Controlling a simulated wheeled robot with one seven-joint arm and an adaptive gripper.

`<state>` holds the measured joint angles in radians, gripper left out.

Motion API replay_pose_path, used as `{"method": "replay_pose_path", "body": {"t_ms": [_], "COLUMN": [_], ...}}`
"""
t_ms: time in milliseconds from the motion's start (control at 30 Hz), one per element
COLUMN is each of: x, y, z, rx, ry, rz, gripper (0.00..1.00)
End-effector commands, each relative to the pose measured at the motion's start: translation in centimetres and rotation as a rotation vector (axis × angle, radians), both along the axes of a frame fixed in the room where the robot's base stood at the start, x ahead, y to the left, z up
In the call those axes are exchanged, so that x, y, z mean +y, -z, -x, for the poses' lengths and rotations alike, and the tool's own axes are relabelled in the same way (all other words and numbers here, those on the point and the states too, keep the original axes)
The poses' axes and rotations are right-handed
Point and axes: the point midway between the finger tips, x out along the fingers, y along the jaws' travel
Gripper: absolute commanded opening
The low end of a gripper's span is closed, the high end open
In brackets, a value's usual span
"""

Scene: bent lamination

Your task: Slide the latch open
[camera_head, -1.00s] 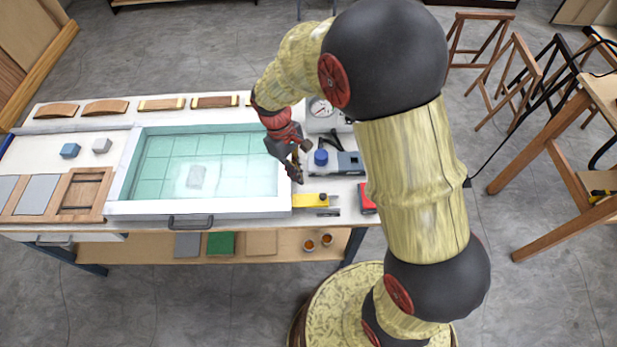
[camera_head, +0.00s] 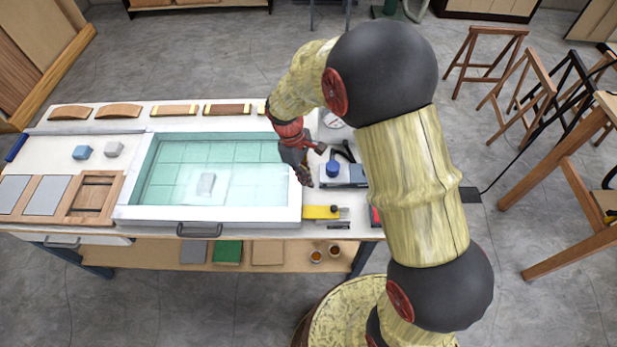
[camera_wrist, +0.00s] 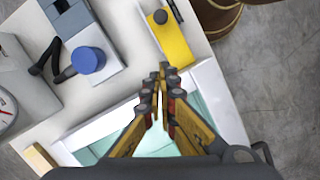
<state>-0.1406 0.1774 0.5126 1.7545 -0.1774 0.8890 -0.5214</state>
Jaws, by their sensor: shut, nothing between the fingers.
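The latch appears to be the flat yellow piece (camera_head: 316,212) with a small dark knob, lying at the front right of the white bench, just right of the glass-covered tank. In the wrist view the yellow latch (camera_wrist: 174,40) lies beyond my fingertips, its dark knob (camera_wrist: 160,17) at the far end. My gripper (camera_head: 307,183) is above the tank's right edge, behind and left of the latch. In the wrist view my gripper (camera_wrist: 163,72) points towards the latch's near end; its fingers are shut together and empty. No contact with the latch is visible.
A blue round knob (camera_head: 333,168) on a grey block, with black-handled pliers (camera_wrist: 45,68) beside it, stands behind the latch. A dial gauge (camera_wrist: 6,108) is further back. The tank (camera_head: 150,212) with its front handle (camera_head: 199,230) fills the bench middle.

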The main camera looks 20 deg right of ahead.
Motion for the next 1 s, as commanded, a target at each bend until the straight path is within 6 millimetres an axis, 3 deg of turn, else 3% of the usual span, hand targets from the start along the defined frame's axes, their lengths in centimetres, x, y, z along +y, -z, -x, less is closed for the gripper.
{"method": "replay_pose_path", "body": {"t_ms": [333, 600, 1000], "x": [-1.1, -3.5, -3.8], "y": [6.8, 7.0, 7.1], "z": [1.2, 3.5, 3.8], "rx": [0.004, 0.001, 0.0], "ry": [0.002, 0.002, 0.001], "rz": [0.0, 0.0, 0.0], "gripper": [0.0, 0.0, 0.0]}}
